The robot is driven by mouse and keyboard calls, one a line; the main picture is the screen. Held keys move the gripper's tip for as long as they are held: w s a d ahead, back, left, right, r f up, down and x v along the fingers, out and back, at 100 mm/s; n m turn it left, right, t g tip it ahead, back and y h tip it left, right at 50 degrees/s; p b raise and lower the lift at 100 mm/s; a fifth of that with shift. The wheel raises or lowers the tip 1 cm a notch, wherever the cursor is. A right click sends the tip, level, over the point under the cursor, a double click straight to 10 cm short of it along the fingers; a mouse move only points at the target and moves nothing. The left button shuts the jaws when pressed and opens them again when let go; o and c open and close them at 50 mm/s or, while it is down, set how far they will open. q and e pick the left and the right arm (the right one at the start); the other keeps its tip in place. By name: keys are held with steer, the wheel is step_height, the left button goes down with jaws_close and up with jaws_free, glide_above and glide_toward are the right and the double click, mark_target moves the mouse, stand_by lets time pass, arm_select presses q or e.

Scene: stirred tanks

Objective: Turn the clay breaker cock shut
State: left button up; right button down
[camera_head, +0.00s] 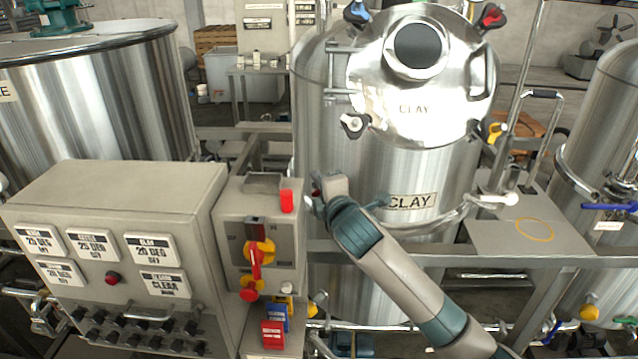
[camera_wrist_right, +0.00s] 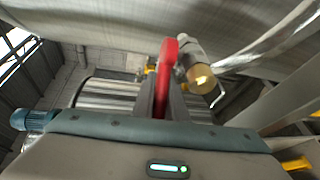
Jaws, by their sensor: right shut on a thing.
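The clay tank (camera_head: 345,155) is a shiny steel vessel with a CLAY label, in the middle of the head view. My right gripper (camera_head: 316,188) is at its left side, beside the control boxes. In the right wrist view my right gripper (camera_wrist_right: 161,100) is shut on a red lever handle (camera_wrist_right: 167,60), which stands up between the two fingers. A brass-ended valve body (camera_wrist_right: 200,78) sits just right of the lever. In the head view the lever is mostly hidden by the gripper; only a bit of red shows. My left gripper is not in view.
A grey panel with temperature labels (camera_head: 120,190) stands at the left. Next to it is a box with a red and yellow switch (camera_head: 258,258), close to my right gripper. A steel frame rail (camera_head: 520,262) runs right of my arm. Another tank (camera_head: 610,120) stands far right.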

steer(key=shift+f, duration=0.1)
steer(key=c, duration=1.8)
jaws_free()
steer(key=shift+o, duration=0.2)
steer(key=shift+s, duration=0.15)
steer(key=b+v, duration=0.4)
steer(key=v, duration=1.3)
